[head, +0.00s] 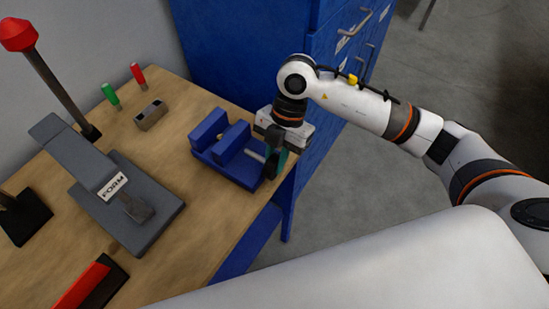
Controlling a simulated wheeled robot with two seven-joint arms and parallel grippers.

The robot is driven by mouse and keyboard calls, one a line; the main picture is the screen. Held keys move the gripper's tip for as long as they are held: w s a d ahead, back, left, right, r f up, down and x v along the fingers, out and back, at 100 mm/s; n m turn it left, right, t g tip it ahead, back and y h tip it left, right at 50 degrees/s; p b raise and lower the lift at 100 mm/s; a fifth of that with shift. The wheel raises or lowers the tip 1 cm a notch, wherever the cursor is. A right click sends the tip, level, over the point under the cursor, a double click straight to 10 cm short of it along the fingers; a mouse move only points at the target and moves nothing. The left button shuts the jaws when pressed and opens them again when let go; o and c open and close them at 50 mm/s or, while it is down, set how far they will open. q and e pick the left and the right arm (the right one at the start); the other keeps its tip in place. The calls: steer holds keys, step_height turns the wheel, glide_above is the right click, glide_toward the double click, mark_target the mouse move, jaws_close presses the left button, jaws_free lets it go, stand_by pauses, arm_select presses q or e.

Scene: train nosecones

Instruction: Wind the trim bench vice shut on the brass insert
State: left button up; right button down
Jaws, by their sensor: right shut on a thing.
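The blue bench vice (234,167) stands near the right edge of the wooden bench. Its two jaws stand upright with a gap between them. A small brownish piece (222,136) shows in the gap, perhaps the brass insert; it is too small to be sure, and I cannot tell whether the jaws touch it. A pale screw (255,156) comes out of the vice's right side. My right gripper (273,164) points down at the outer end of this screw and is shut on the vice handle, which its fingers mostly hide. My left gripper is not in view.
A grey press marked FORM (125,205) stands left of the vice, with a red-knobbed lever (55,80) behind. A grey block (151,115) and green (110,94) and red (138,73) pegs stand at the back. A blue cabinet (235,50) stands behind the bench.

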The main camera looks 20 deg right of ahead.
steer(key=shift+w+d+g+y, duration=0.15)
steer(key=shift+w+g+y, duration=0.05)
steer(key=shift+g+y, duration=0.7)
steer(key=c, duration=1.3)
jaws_free()
steer(key=shift+f, duration=0.1)
steer(key=b+v, duration=0.1)
steer(key=v, duration=0.5)
steer(key=b+v, duration=0.1)
steer(key=v, duration=0.5)
steer(key=shift+d, duration=0.25)
